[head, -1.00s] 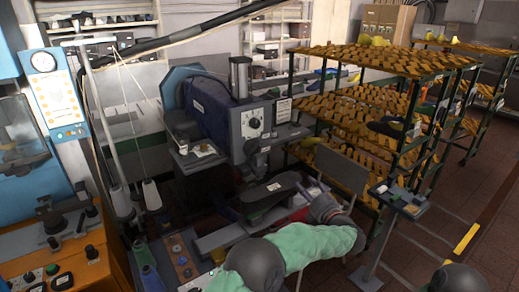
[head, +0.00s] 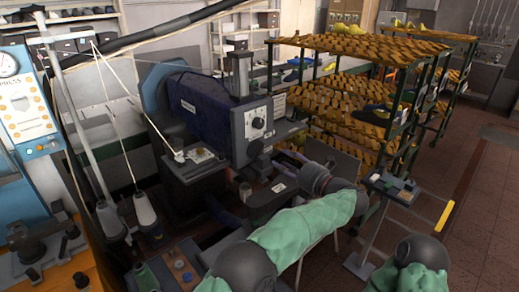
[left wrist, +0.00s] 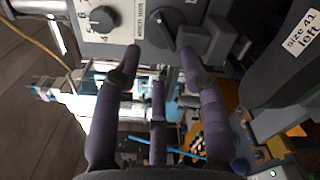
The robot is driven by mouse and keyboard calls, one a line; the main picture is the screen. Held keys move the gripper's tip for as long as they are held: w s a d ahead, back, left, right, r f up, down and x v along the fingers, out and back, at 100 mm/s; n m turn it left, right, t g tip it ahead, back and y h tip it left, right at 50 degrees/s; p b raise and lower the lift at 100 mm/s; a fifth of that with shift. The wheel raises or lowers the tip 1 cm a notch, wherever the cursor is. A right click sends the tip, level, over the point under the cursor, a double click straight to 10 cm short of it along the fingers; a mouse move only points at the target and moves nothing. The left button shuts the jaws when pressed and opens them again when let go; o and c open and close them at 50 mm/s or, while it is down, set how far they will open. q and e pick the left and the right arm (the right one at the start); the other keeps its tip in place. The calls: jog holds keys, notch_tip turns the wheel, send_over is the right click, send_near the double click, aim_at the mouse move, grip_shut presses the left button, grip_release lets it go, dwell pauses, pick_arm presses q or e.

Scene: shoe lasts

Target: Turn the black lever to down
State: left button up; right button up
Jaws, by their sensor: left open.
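The machine's grey control box (head: 252,120) shows in the head view, with a round dial on its front and a small black lever (head: 255,148) below it. In the left wrist view the black lever (left wrist: 163,30) sits on the grey panel near the top, tilted, to the right of a numbered black dial (left wrist: 103,18). My left gripper (head: 288,160) is just in front of the box's lower part. In the left wrist view its purple fingers (left wrist: 160,58) are spread, with the lever just beyond and between the tips. I cannot tell any contact. My right gripper is out of view.
A dark shoe-shaped piece (left wrist: 288,50) labelled "size 41 left" is close on the right in the wrist view. Racks of orange lasts (head: 360,45) stand behind and right. A small stand (head: 392,188) is beside my arm. Open floor lies at the right.

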aim_at(262, 148)
pick_arm(q)
jog(key=x, duration=0.9)
jog(key=shift+w, duration=0.1)
grip_shut()
